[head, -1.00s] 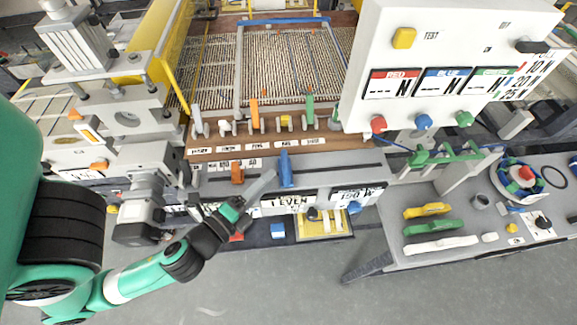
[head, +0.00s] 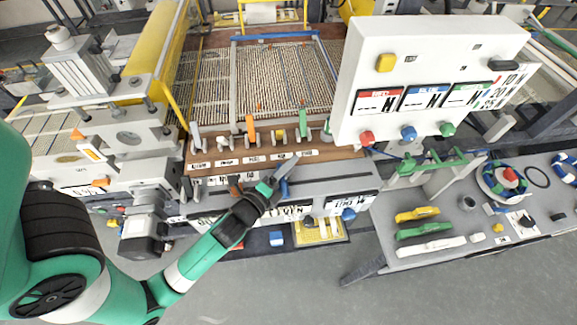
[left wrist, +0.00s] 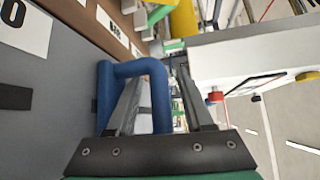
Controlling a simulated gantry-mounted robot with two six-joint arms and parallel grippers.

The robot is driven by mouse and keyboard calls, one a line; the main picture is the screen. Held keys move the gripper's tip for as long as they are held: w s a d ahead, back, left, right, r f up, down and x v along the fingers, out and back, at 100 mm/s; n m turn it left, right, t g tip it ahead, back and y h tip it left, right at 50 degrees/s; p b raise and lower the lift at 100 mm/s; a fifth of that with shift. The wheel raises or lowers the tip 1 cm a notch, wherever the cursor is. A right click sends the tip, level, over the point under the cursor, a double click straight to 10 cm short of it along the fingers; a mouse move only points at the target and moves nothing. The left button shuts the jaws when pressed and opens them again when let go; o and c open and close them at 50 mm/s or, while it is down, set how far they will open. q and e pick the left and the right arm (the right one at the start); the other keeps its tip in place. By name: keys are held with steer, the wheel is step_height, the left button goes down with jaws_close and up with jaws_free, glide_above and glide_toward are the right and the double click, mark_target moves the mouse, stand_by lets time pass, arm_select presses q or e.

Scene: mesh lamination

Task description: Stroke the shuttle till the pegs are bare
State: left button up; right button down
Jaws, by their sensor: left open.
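My left gripper (head: 287,168) reaches in at the front of the machine, over the grey front beam (head: 330,182). In the left wrist view, the open left gripper (left wrist: 160,80) is at a blue U-shaped handle (left wrist: 157,92). One leg of the handle appears between the fingers; I cannot tell whether they touch it. In the head view the handle (head: 284,189) is partly hidden by the gripper. I cannot tell for certain which part is the shuttle or which are the pegs. An orange lever (head: 250,128) and a green lever (head: 303,123) stand on the brown board. My right gripper is not in view.
A mesh bed (head: 275,80) lies behind the levers. A white panel (head: 425,70) with readouts and coloured buttons stands to the right. A grey side bench (head: 450,255) holds yellow, green and white tools.

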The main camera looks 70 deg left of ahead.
arm_select(q)
jaws_close()
stand_by(1.4)
